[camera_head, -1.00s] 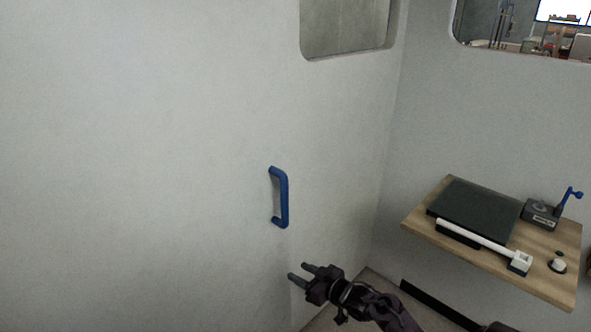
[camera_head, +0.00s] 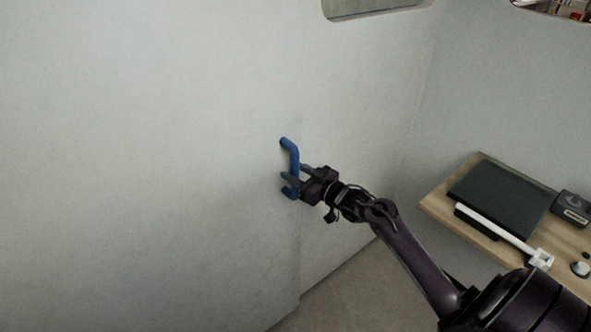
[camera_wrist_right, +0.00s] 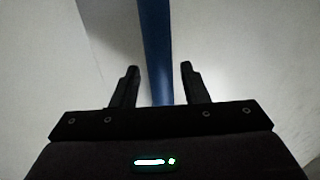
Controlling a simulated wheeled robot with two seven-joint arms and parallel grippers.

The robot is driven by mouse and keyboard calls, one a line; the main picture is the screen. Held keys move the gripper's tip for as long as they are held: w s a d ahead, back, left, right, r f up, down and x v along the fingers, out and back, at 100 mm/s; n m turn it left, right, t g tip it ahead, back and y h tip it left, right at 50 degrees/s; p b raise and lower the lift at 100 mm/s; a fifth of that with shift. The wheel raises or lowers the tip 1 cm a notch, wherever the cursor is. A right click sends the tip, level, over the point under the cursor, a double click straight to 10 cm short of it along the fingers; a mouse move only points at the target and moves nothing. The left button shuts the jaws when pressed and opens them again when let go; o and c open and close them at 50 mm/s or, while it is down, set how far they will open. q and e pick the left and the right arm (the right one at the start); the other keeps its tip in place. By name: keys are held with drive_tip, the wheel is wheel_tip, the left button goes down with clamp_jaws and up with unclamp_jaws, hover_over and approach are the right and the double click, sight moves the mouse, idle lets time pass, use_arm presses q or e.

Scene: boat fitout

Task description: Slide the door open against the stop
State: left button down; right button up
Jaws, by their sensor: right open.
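The white door (camera_head: 180,180) fills the left and middle of the head view, its right edge near the blue handle. The blue handle (camera_head: 291,152) is a vertical bar fixed on the door. My right gripper (camera_head: 293,175) is at the lower half of the handle, its fingers one on each side of the bar. In the right wrist view the blue handle (camera_wrist_right: 155,45) runs between the two open fingers (camera_wrist_right: 158,75), with gaps on both sides. My left gripper is not in view. No stop can be made out.
A wooden shelf (camera_head: 438,202) at the right carries a dark flat panel (camera_head: 505,195), a white bar (camera_head: 495,228) and a small dark device (camera_head: 572,207). My right arm passes in front of the shelf's near side. Floor (camera_head: 345,288) shows below the wall.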

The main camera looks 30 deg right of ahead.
drive_tip(key=shift+w+a, duration=0.15)
drive_tip(key=shift+a, duration=0.05)
drive_tip(key=shift+d, duration=0.1)
clamp_jaws()
